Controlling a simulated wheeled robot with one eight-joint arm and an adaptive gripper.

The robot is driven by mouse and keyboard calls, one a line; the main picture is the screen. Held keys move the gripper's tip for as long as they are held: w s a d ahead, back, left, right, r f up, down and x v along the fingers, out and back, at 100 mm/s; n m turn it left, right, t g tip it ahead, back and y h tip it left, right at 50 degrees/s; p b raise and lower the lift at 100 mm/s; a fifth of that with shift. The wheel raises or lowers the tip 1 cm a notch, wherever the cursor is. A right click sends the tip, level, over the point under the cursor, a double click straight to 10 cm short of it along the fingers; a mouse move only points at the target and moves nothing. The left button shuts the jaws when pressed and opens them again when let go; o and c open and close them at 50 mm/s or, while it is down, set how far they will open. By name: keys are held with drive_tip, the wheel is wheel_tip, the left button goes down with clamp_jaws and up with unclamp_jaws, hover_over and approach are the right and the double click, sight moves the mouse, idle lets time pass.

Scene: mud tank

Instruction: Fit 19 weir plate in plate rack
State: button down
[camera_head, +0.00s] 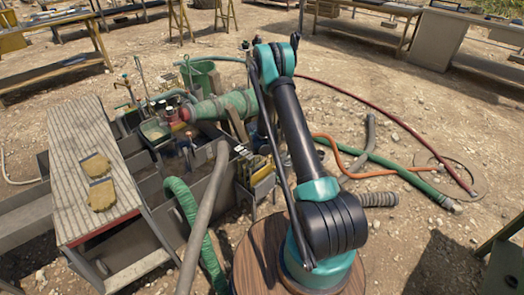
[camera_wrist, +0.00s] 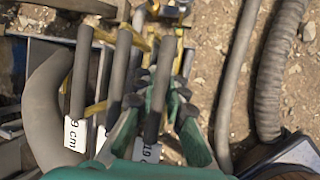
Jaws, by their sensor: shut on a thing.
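In the wrist view my green gripper (camera_wrist: 164,95) is shut on a narrow grey plate seen nearly edge-on, the 19 weir plate (camera_wrist: 164,62). A white label reading 19 (camera_wrist: 148,150) shows at its near end, partly hidden by the gripper. The plate rack (camera_wrist: 97,108) has yellow bars and lies below and left of the held plate. Other grey plates stand there, one labelled 9 cm (camera_wrist: 75,132). I cannot tell whether the held plate is inside a slot. In the head view the rack (camera_head: 262,174) stands beside the tank, and my arm hides the gripper.
A thick grey hose (camera_head: 205,205) and a green hose (camera_head: 190,215) run left of the rack. Gloves (camera_head: 98,180) lie on a slatted bench (camera_head: 85,135). A ribbed hose (camera_wrist: 272,75) lies right of the gripper. Open dirt ground is further right.

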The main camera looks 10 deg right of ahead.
drive_tip(key=shift+f, duration=0.1)
drive_tip(key=c, duration=1.5)
unclamp_jaws()
drive_tip(key=v, duration=1.2)
